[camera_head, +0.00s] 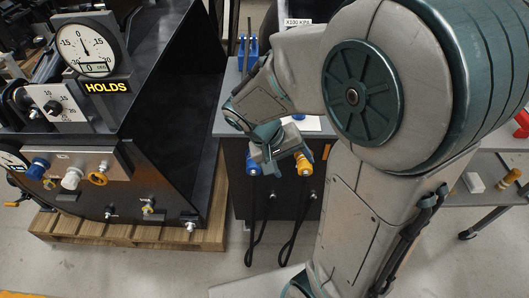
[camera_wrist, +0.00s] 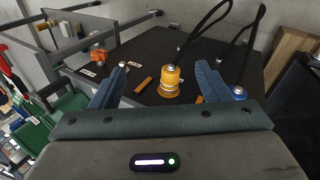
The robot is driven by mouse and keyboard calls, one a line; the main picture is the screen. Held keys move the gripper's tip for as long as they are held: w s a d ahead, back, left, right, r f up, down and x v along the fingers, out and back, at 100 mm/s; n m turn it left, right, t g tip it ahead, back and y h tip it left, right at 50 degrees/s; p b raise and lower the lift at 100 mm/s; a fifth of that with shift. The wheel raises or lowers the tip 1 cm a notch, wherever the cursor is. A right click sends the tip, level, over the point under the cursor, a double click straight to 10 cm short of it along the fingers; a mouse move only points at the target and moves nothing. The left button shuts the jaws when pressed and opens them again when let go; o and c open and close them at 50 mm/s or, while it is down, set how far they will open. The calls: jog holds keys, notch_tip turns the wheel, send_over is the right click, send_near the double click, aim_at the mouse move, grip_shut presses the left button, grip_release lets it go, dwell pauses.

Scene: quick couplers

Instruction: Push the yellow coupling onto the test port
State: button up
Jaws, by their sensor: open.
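The yellow coupling (camera_head: 304,166) is on the front of the grey-topped bench, with a black hose hanging from it. In the wrist view the yellow coupling (camera_wrist: 170,80) is between my two fingers, with gaps on both sides. My gripper (camera_head: 282,160) is open and empty beside it; its blue fingers (camera_wrist: 162,68) also show in the wrist view. A blue coupling (camera_head: 252,167) with its own hose is to the left.
The machine carries a dial gauge (camera_head: 90,46), a HOLDS sign (camera_head: 107,87) and a panel with blue, white and yellow knobs (camera_head: 72,178). It stands on a wooden pallet (camera_head: 120,234).

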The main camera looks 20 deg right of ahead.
aim_at(300, 169)
jog(key=w+a+f+t+h+b, duration=0.1)
jog(key=w+f+h+b, duration=0.25)
jog(key=f, duration=0.35)
jog(key=w+a+f+t+h+b, duration=0.1)
jog(key=w+f+h+b, duration=0.2)
jog(key=w+f, duration=0.25)
jog(key=shift+n+t+y, duration=0.25)
jog(key=shift+n+t, duration=0.05)
jog(key=b+x, duration=0.1)
jog(key=x, duration=1.3)
jog(key=shift+d+f, duration=0.2)
jog(key=shift+f, duration=0.05)
jog(key=c, duration=1.2)
jog(key=shift+o, duration=0.2)
jog(key=shift+s+b, duration=0.15)
jog(key=shift+b, duration=0.15)
